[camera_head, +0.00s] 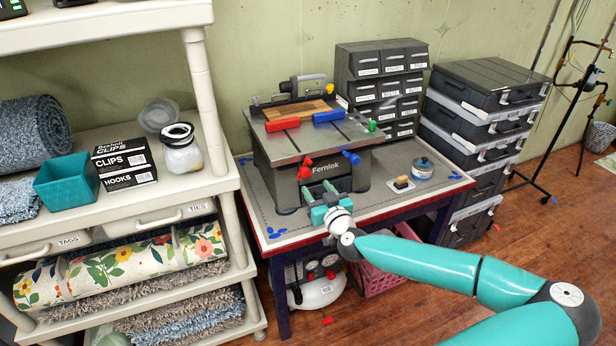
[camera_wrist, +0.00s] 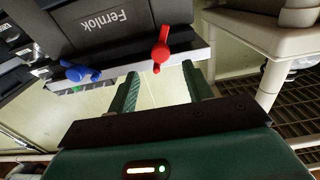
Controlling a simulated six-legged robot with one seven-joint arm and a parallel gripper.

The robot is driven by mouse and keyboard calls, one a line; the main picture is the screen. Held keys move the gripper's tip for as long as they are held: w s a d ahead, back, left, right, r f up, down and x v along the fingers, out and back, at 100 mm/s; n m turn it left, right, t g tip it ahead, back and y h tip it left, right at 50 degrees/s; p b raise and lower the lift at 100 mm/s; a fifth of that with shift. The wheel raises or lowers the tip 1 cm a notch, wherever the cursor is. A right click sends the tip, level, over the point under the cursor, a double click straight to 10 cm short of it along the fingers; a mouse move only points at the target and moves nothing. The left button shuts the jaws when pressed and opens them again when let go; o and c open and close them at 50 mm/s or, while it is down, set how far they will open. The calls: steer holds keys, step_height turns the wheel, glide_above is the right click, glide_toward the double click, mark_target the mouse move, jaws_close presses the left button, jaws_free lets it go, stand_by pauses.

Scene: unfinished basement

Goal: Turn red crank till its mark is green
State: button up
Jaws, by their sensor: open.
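The red crank (camera_head: 306,166) is on the front of the grey Fernlok machine (camera_head: 287,158), to the left of its name. In the wrist view the red crank (camera_wrist: 162,48) stands at the edge of the machine, its arm slanting, just beyond the space between my fingertips. I cannot make out a mark for it in either view. My gripper (camera_head: 317,188) is open and empty, in front of and below the crank. In the wrist view my gripper (camera_wrist: 160,70) shows its two green fingers spread, apparently apart from the crank.
A blue crank (camera_head: 350,157) sits right of the name. Red (camera_head: 283,124) and blue (camera_head: 328,115) blocks and a green knob (camera_head: 372,126) are on the machine's top. A round tin (camera_head: 422,169) and a brush (camera_head: 401,184) lie to the right on the workbench (camera_head: 380,205). Shelving stands left.

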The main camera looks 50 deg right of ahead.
mark_target(307, 175)
steer(key=x, duration=0.7)
steer(key=shift+w, duration=0.15)
steer(key=c, duration=1)
